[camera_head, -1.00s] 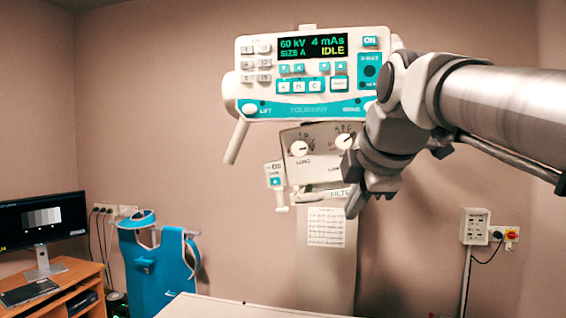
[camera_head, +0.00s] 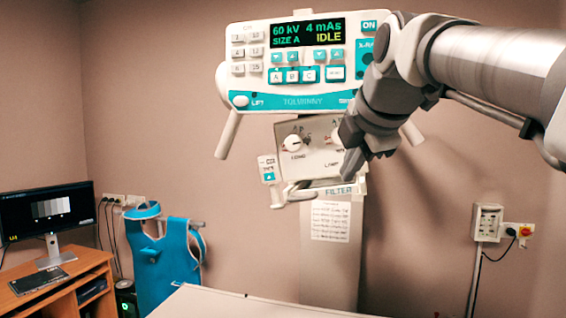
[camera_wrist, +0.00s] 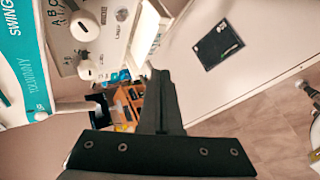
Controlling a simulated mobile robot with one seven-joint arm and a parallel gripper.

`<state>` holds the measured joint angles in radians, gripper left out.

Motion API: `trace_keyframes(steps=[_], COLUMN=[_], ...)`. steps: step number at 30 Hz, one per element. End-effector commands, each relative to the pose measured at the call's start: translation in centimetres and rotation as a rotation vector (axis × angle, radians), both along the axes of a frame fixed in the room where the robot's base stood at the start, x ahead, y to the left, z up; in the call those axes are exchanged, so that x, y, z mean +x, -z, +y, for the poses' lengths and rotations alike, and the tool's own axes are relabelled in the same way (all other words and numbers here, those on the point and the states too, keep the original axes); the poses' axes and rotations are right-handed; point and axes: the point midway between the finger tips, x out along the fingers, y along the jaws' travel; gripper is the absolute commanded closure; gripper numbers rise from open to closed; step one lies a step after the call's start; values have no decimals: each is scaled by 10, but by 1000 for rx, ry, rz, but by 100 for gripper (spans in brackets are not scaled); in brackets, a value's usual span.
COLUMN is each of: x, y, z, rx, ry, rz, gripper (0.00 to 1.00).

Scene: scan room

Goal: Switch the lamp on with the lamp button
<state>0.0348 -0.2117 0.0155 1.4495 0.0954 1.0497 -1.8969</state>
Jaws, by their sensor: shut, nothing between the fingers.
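A small white box with a teal button (camera_head: 269,176) hangs at the left edge of the collimator panel (camera_head: 310,165) in the head view. It may be the lamp button; its lettering is too small to read. My gripper (camera_head: 348,172) is shut and empty, pointing down in front of the panel's right side. It is to the right of the teal button and covers the right-hand knob. In the wrist view the closed fingers (camera_wrist: 158,78) point towards the top, right of the panel's two white knobs (camera_wrist: 87,69). I cannot tell the button apart there.
The control console (camera_head: 300,70) above reads 60 kV, 4 mAs, IDLE; my arm covers its right end. A pale table (camera_head: 240,306) lies below, with a dark plate (camera_wrist: 218,44) on it. A blue apron stand (camera_head: 165,262) and a monitor desk (camera_head: 75,280) stand left.

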Motion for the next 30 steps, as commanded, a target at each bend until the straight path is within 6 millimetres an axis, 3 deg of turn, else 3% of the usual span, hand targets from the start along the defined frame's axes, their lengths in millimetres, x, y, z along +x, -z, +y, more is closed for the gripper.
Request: trace_keyframes(steps=[5,21,30], x=[7,72,84], y=[-1,-2,0], z=[-2,-24,-28], rx=[1,1,0], ry=[1,2,1], rz=[1,2,0], gripper=[100,100,100])
